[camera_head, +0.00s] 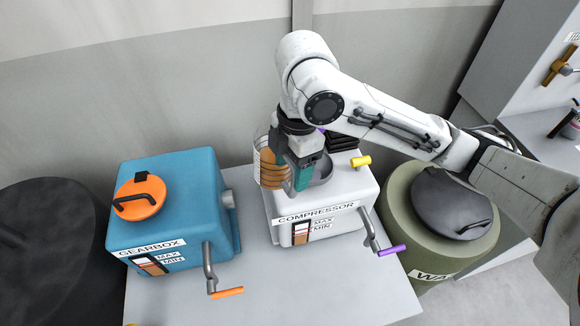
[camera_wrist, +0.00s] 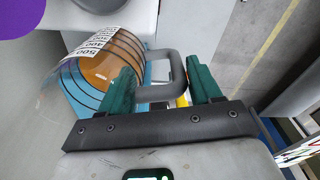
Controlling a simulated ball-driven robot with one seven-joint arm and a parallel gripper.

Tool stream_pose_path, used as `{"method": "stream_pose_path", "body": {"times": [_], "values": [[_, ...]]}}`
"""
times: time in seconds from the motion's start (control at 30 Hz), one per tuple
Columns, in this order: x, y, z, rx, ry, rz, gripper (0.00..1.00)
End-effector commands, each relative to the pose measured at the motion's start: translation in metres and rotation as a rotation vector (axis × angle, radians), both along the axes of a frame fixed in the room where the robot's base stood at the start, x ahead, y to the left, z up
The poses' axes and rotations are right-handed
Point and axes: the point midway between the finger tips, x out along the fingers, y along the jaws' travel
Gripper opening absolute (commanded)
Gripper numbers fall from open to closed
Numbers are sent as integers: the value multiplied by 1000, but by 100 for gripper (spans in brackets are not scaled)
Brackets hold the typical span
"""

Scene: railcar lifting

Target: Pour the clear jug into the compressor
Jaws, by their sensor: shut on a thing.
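The clear jug (camera_head: 268,164) holds amber-brown liquid and has dark measuring lines. My gripper (camera_head: 301,177) is shut on the jug's grey handle, which the wrist view shows between the green fingers (camera_wrist: 160,88). In that view the jug (camera_wrist: 98,72) is left of the fingers, with number marks on its side. It is above the left part of the white compressor (camera_head: 318,209), beside the round grey opening (camera_head: 323,172), which my gripper partly hides. It looks near upright in the head view. No stream of liquid is visible. The compressor's front has a MAX/MIN gauge (camera_head: 300,232).
The blue gearbox (camera_head: 170,215) with an orange cap (camera_head: 139,197) stands left on the same grey table (camera_head: 270,283). A purple-handled crank (camera_head: 391,250) sticks out at the compressor's front right. A green barrel (camera_head: 397,203) stands right.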

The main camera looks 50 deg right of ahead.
Motion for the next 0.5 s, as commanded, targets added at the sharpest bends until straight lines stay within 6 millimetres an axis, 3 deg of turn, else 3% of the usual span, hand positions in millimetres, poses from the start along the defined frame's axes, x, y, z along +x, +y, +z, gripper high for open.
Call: {"method": "stream_pose_path", "body": {"times": [0.5], "values": [[-3, -9, 4, 139, -45, -1, 22]]}}
